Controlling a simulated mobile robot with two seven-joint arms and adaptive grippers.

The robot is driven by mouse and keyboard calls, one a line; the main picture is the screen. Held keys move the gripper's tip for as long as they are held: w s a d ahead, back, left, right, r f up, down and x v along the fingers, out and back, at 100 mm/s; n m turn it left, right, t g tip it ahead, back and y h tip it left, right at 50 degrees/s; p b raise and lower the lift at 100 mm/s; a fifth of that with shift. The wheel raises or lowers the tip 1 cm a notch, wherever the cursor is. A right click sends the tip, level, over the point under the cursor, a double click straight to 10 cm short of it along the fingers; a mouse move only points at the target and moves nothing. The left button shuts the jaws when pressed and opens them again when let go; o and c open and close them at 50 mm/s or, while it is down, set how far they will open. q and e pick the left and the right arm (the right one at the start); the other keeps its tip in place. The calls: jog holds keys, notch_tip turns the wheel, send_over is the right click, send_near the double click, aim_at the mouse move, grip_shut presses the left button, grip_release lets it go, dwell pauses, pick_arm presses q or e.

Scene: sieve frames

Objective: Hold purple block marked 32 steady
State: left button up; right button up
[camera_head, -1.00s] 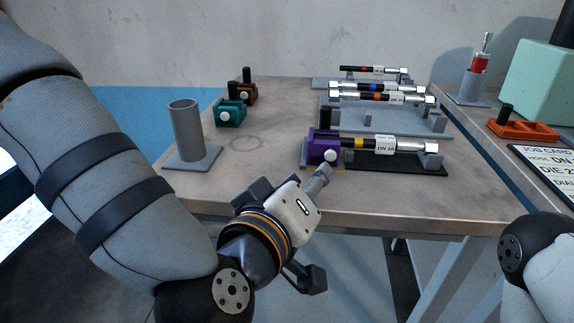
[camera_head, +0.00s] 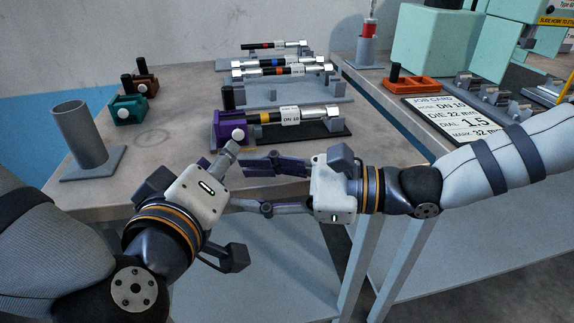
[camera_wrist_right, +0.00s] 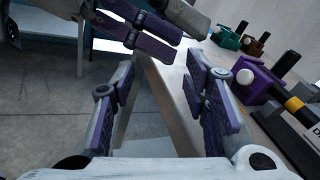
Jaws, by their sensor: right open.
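The purple block (camera_head: 230,126), with a white round knob and a black post, sits on the table at the left end of a black-and-silver hose. No number is legible on it. It also shows in the right wrist view (camera_wrist_right: 252,90). My left gripper (camera_head: 234,150) points at its near side, just below the knob; its fingers overlap, so their gap is unclear. In the wrist view its tips look apart from the block. My right gripper (camera_head: 252,186) is open and empty, pointing left in front of the block near the table edge. Its fingers frame the wrist view (camera_wrist_right: 162,90).
A grey cup (camera_head: 80,135) on a square base stands at left. Teal (camera_head: 128,109) and brown (camera_head: 145,84) blocks lie behind it. Hoses on a grey rack (camera_head: 290,90) stand behind the purple block. An orange tray (camera_head: 408,85) and job card (camera_head: 448,120) are at right.

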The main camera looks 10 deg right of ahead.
aim_at(232, 90)
jog(key=w+d+r+m+t+h, duration=0.1)
jog(key=w+d+m+t, duration=0.1)
jog(key=w, duration=0.2)
jog(key=w+d+r+m+t+h, duration=0.1)
jog(key=w+d+r+m+t, duration=0.1)
jog(key=w+m, duration=0.1)
jog(key=w+d+r+m+t, duration=0.2)
jog(key=w+m, duration=0.1)
jog(key=w, duration=0.2)
jog(key=shift+w+d+t+h, duration=0.2)
jog(key=shift+w+t+h, duration=0.1)
jog(key=shift+w+h, duration=0.1)
jog(key=shift+w+r+m, duration=0.15)
jog(key=shift+w+m, duration=0.15)
jog(key=shift+w, duration=0.05)
jog(key=x, duration=1.1)
jog(key=shift+w+a, duration=0.2)
jog(key=shift+w, duration=0.1)
jog(key=shift+c, duration=0.6)
grip_shut()
